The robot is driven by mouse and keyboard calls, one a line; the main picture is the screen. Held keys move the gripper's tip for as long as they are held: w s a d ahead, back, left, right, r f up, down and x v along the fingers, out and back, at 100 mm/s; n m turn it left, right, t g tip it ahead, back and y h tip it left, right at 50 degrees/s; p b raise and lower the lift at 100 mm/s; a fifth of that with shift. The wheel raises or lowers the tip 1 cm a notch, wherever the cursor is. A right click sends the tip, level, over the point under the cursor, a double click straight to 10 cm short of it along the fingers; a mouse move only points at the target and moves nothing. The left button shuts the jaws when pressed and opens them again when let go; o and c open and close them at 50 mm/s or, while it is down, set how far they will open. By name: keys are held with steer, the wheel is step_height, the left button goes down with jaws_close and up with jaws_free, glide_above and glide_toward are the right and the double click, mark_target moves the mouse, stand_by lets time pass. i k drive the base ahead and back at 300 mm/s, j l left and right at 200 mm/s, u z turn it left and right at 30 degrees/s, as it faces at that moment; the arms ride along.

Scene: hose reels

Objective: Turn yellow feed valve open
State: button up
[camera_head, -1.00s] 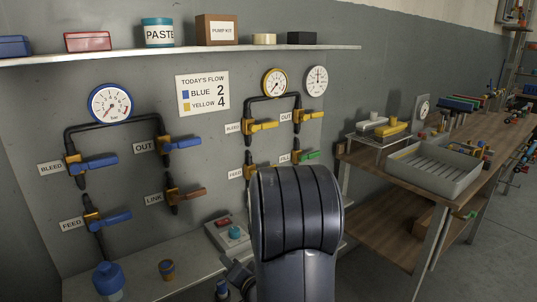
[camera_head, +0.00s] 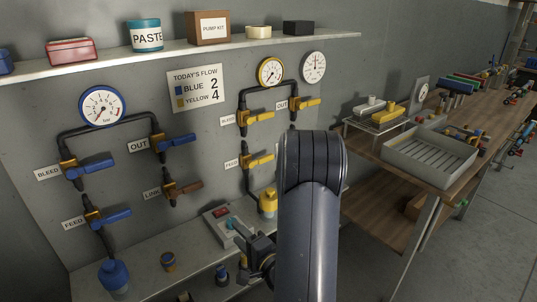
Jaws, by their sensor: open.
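The yellow feed valve (camera_head: 258,160) is on the lower part of the left pipe of the yellow circuit, beside a FEED label (camera_head: 232,163). Its yellow handle points right, across the upright pipe. My gripper (camera_head: 243,250) shows partly at the left of my arm, low in front of the bench. It is open and well below the valve, touching nothing that I can see. The yellow gauge (camera_head: 271,72) sits above the circuit. A yellow bottle-like part (camera_head: 268,202) is under the feed valve. My arm hides the circuit's lower right part.
The blue feed valve (camera_head: 107,217) and brown link valve (camera_head: 181,189) are to the left. A control box (camera_head: 222,225) with a red switch sits on the bench by my gripper. A shelf (camera_head: 170,50) runs above; a wooden table with a grey tray (camera_head: 430,158) is at right.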

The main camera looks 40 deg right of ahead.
mark_target(250, 163)
steer(key=i+l, duration=0.2)
steer(key=l, duration=0.25)
steer(key=i+l+z, duration=0.1)
steer(key=l, duration=0.3)
steer(key=i+l, duration=0.3)
steer(key=l+z, duration=0.05)
steer(key=l, duration=0.05)
